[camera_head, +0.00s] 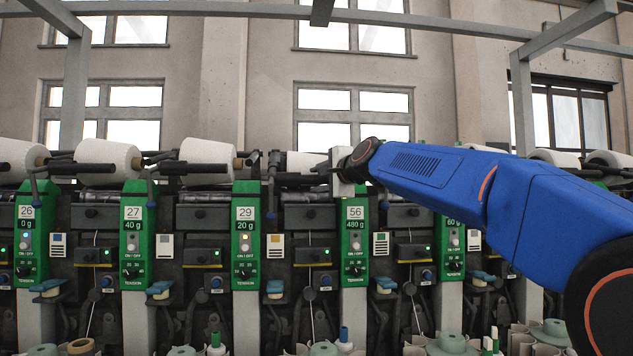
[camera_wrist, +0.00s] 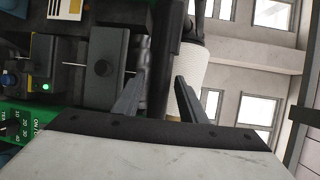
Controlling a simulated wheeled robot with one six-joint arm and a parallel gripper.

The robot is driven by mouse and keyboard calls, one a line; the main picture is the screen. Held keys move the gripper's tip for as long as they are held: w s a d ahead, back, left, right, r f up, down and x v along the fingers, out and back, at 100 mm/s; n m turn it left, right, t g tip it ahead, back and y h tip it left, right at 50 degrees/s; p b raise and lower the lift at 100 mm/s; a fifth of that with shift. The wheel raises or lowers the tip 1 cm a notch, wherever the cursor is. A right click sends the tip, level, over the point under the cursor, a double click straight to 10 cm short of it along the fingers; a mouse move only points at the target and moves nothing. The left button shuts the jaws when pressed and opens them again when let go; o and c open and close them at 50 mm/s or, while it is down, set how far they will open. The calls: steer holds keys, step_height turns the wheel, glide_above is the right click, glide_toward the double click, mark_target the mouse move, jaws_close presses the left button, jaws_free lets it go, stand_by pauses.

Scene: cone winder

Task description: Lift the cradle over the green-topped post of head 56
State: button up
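Head 56 has a green-topped post (camera_head: 355,235) with a "56 / 480 g" display, just below my gripper in the head view. Its green panel shows at the lower left of the wrist view (camera_wrist: 22,118). A dark cradle bar (camera_head: 298,179) lies left of the post, in front of a white cone (camera_head: 303,161). My gripper (camera_wrist: 158,82) has its two fingers apart in the wrist view. A dark bar (camera_wrist: 163,45) shows between and beyond them; I cannot tell whether they touch it. The white cone (camera_wrist: 195,70) is behind the right finger.
Neighbouring heads 29 (camera_head: 245,235) and 27 (camera_head: 133,235) stand left, with white cones (camera_head: 207,152) and dark bars at the same height. My blue arm hides much of the right side. Grey frame beams (camera_head: 420,22) cross above. Bobbins (camera_head: 215,342) stand along the bottom.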

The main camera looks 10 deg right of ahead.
steer(key=shift+w+a, duration=0.15)
steer(key=shift+w, duration=0.25)
jaws_close()
step_height(320, 180, up, 11)
steer(key=s, duration=0.2)
jaws_free()
stand_by(0.4)
